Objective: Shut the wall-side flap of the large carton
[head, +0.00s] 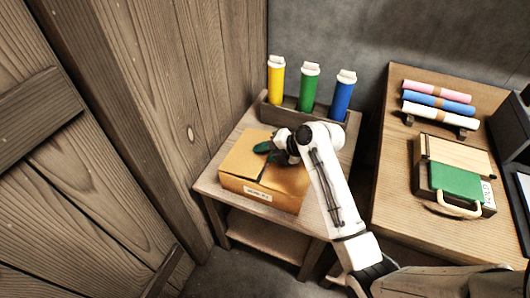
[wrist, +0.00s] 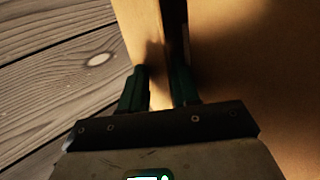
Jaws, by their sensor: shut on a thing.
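The large carton (head: 245,187) is a brown cardboard box with a white label on its front, standing on a small wooden table. Its wall-side flap (head: 240,158) is on the left and looks nearly level in the head view; a dark gap parts it from the right side of the top. My gripper (head: 264,148) is over the carton's top, its green fingers low and partly hidden by my wrist. In the wrist view my gripper (wrist: 159,88) has its fingers on either side of a narrow tan cardboard strip, the wall-side flap (wrist: 140,28), and is shut on it.
A plank wall (head: 190,130) stands close on the left. Behind the carton, a wooden rack (head: 280,117) holds yellow, green and blue tubes. On the right, a larger table (head: 395,185) bears coloured rolls (head: 437,93) and a case with a green panel (head: 455,183).

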